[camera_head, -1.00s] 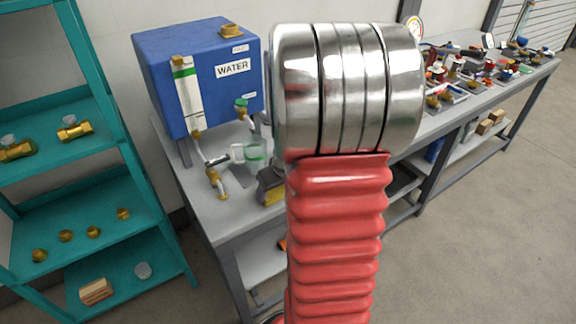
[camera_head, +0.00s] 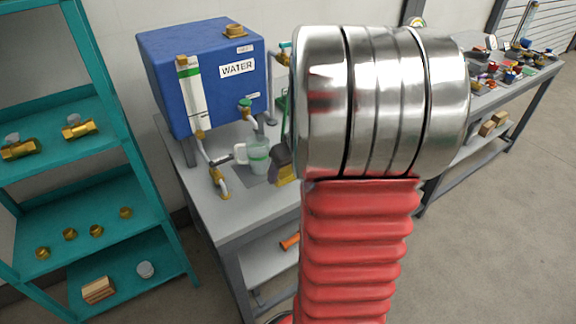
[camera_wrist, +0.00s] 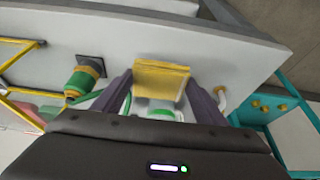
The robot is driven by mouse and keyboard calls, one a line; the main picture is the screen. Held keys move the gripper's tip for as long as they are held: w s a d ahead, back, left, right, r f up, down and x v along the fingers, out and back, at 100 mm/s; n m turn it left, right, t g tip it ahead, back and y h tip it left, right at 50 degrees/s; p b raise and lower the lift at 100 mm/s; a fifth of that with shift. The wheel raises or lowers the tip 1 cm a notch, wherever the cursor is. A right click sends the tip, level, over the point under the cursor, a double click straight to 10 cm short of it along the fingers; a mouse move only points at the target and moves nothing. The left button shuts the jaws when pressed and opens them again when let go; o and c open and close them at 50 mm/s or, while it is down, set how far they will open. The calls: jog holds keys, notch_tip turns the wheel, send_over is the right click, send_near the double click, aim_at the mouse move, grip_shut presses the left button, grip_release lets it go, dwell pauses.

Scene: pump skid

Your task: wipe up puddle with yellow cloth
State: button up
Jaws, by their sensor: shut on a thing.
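My gripper (camera_wrist: 160,92) is shut on the yellow cloth (camera_wrist: 162,80), which shows as a flat, folded pad between the two dark fingers in the wrist view. In the head view the cloth (camera_head: 287,174) is a small yellow patch under the dark gripper, just right of the cup on the bench, mostly hidden by my arm. I cannot tell whether the cloth touches the bench. I cannot make out the puddle for certain; a darker grey patch (camera_head: 256,182) lies on the bench by the cup.
A cup with a green band (camera_head: 258,158) stands under the green-handled tap (camera_head: 245,104) of the blue water tank (camera_head: 200,75). A teal shelf (camera_head: 95,225) stands left. My arm hides the bench's middle.

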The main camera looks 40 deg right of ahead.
jog(key=shift+r, duration=0.9)
